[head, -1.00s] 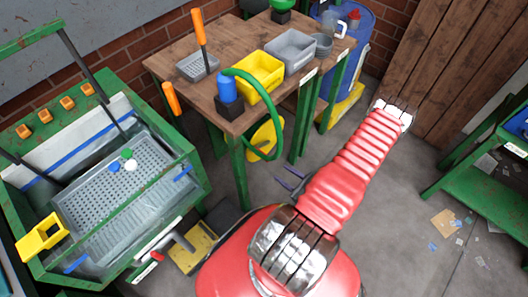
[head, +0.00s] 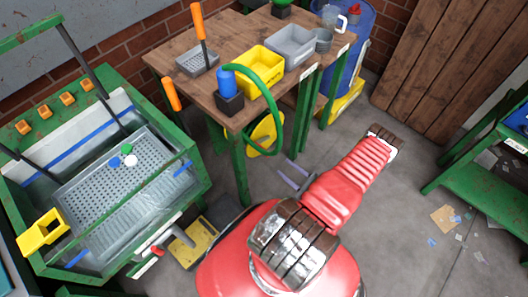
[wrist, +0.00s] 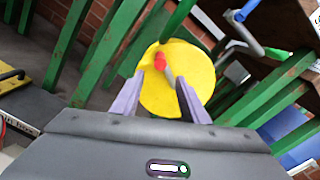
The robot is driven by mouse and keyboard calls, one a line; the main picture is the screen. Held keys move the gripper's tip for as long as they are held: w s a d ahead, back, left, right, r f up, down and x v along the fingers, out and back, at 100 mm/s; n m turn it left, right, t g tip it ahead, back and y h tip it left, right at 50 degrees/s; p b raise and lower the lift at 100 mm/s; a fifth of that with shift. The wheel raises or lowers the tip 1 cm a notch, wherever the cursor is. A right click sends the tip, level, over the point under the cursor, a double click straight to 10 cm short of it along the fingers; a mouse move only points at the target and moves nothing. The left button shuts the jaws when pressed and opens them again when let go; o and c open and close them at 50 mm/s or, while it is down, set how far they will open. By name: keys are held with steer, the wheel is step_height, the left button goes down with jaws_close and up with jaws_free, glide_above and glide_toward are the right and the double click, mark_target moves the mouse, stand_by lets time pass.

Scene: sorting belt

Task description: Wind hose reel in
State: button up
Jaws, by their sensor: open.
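The hose reel (head: 263,138) is a yellow disc under the wooden bench, beside its green legs. In the wrist view the reel's yellow face (wrist: 190,72) fills the space ahead of my fingers. A crank with a red knob (wrist: 161,61) stands out from it and appears between and just beyond my fingertips. A green hose (head: 280,110) loops up from the reel to a blue nozzle (head: 226,80) in a black holder on the bench corner. My gripper (head: 287,171) has purple fingers and is open and empty, right of the reel in the head view; the fingers also show in the wrist view (wrist: 160,78).
The bench (head: 180,70) carries a yellow bin (head: 260,68), grey bins and an orange-handled tool. Its green legs stand close around the reel. A green-framed wash station (head: 195,190) is at left, a blue drum (head: 358,40) behind.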

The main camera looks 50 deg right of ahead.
mark_target(264, 152)
steer(key=shift+w, duration=0.2)
steer(key=shift+w+a, duration=0.2)
steer(key=shift+w, duration=6.55)
steer(key=shift+c, duration=0.4)
jaws_close()
